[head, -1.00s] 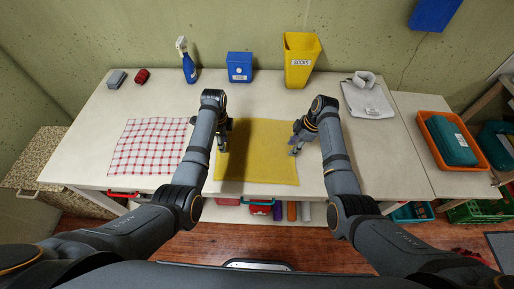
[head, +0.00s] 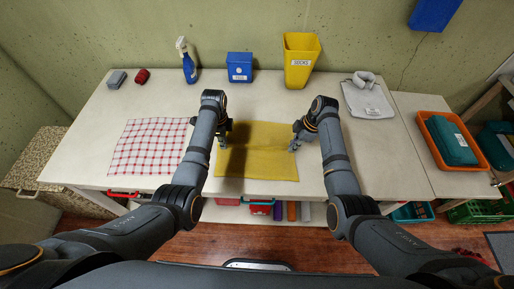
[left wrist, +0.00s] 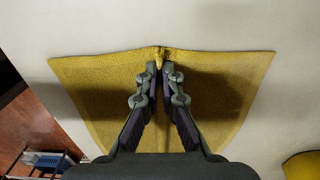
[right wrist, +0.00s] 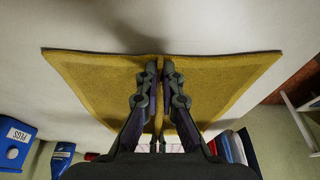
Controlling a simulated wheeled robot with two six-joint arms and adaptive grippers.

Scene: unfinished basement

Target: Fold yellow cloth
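The yellow cloth (head: 258,168) lies on the white table with a raised crease running left to right across its middle. My left gripper (head: 222,145) is at the middle of the cloth's left edge. In the left wrist view its fingers (left wrist: 164,72) are shut on a pinched fold of that edge. My right gripper (head: 294,146) is at the middle of the right edge. In the right wrist view its fingers (right wrist: 161,70) are close together on the pinched cloth (right wrist: 85,75). The rest of the cloth spreads out on both sides of each gripper.
A red checked cloth (head: 150,146) lies to the left on the table (head: 95,125). A spray bottle (head: 188,62), a blue box (head: 239,67) and a yellow bin (head: 299,60) stand at the back.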

